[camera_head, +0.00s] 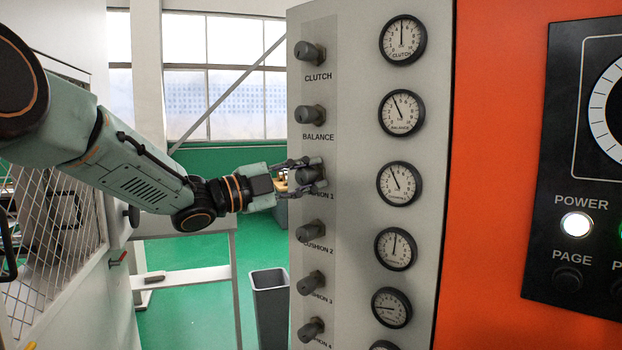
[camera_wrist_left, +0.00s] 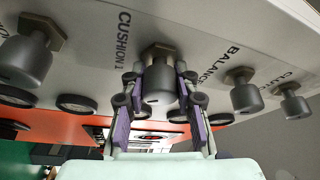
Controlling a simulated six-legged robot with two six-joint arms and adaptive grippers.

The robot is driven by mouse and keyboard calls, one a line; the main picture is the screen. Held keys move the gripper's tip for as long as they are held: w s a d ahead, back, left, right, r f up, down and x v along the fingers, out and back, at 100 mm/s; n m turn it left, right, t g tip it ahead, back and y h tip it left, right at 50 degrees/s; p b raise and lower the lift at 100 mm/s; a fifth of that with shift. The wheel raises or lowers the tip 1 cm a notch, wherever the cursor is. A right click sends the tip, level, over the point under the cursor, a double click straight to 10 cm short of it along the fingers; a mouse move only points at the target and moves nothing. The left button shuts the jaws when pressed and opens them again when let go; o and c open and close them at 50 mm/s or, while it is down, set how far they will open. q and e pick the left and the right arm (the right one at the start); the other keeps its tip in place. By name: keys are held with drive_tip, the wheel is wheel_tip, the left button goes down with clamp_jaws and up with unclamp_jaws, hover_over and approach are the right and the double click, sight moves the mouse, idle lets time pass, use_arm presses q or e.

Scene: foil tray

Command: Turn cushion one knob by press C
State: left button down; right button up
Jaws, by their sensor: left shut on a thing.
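The cushion 1 knob (camera_head: 310,173) is a dark grey cylinder on the pale press panel (camera_head: 345,30), third from the top, with its label partly covered. My left gripper (camera_head: 302,174) reaches in from the left and is shut on this knob. In the left wrist view, the fingers (camera_wrist_left: 158,95) sit on both sides of the cushion 1 knob (camera_wrist_left: 160,82), below its label. The cushion 1 gauge (camera_head: 399,184) is right of the knob, its needle pointing up and slightly left. My right gripper is not in view.
The balance knob (camera_head: 310,114) is above and the cushion 2 knob (camera_head: 311,231) below, both close to the gripper. A dark bin (camera_head: 270,300) stands on the green floor at lower left of the panel. A mesh guard (camera_head: 55,215) is at the left.

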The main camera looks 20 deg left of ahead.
use_arm(q)
drive_tip(key=shift+f+n+t, duration=0.25)
drive_tip(key=shift+n+t, duration=0.05)
drive_tip(key=shift+n, duration=0.5)
drive_tip(key=c, duration=1.4)
unclamp_jaws()
drive_tip(key=o, duration=0.4)
drive_tip(key=shift+s+a+r, duration=0.15)
drive_tip(key=shift+s+a, duration=0.05)
drive_tip(key=shift+a, duration=0.15)
drive_tip(key=shift+w+d, duration=0.15)
drive_tip(key=shift+d, duration=0.15)
drive_tip(key=v, duration=1.2)
drive_tip(key=shift+a, duration=0.15)
